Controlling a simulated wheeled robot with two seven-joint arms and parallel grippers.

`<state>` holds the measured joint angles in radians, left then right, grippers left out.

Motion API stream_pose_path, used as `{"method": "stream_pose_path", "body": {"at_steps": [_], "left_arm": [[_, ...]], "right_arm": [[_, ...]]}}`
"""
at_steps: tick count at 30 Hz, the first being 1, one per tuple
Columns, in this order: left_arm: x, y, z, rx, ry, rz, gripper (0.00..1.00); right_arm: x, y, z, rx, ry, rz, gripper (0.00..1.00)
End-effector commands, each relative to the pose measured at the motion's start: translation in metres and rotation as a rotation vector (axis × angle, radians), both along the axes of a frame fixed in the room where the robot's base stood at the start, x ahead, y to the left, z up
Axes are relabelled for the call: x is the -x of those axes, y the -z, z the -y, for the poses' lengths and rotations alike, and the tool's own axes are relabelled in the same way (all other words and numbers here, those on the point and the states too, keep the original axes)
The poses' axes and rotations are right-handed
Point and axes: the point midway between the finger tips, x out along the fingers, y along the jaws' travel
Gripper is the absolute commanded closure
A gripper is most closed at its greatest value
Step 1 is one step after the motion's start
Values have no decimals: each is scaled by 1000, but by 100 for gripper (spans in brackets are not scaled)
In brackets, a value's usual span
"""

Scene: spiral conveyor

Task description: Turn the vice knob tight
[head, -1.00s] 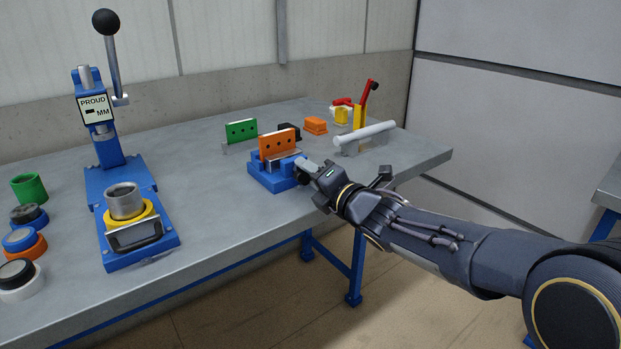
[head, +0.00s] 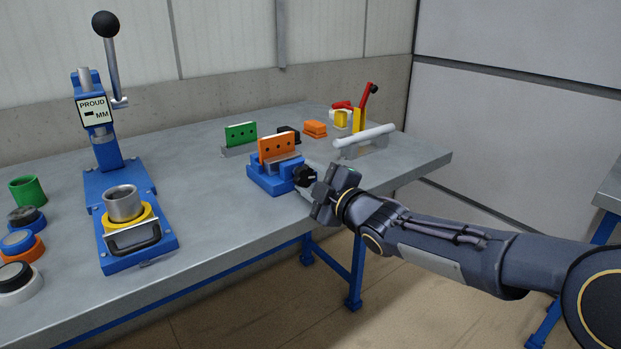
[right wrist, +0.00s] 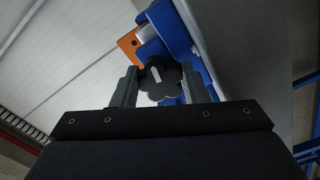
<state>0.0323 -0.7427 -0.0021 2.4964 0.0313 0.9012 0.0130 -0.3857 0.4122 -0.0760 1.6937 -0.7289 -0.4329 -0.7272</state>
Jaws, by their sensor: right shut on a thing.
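The blue vice (head: 268,182) stands near the table's front edge, with an orange plate with dark holes (head: 277,146) upright in it. The vice's black lobed knob (head: 304,174) faces right, toward my right gripper (head: 314,184). In the right wrist view the knob (right wrist: 160,83) sits between the two fingers of my right gripper (right wrist: 158,86), which is shut on it. A light mark shows on the knob's face. The blue vice body (right wrist: 172,28) and a corner of the orange plate (right wrist: 128,44) show behind it. My left gripper is not in view.
A green plate (head: 241,132) stands behind the vice, with a black block (head: 288,133) and orange block (head: 315,129) nearby. A clamp with a red handle (head: 368,95) and a white bar (head: 364,135) is right. A blue press (head: 108,160) and coloured rings (head: 22,245) are left.

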Motion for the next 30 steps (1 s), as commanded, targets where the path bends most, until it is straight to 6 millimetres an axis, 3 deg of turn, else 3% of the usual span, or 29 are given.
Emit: {"method": "stream_pose_path", "body": {"at_steps": [30], "left_arm": [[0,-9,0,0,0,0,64]], "right_arm": [[2,4,-2,-780,2,-570,82]]}}
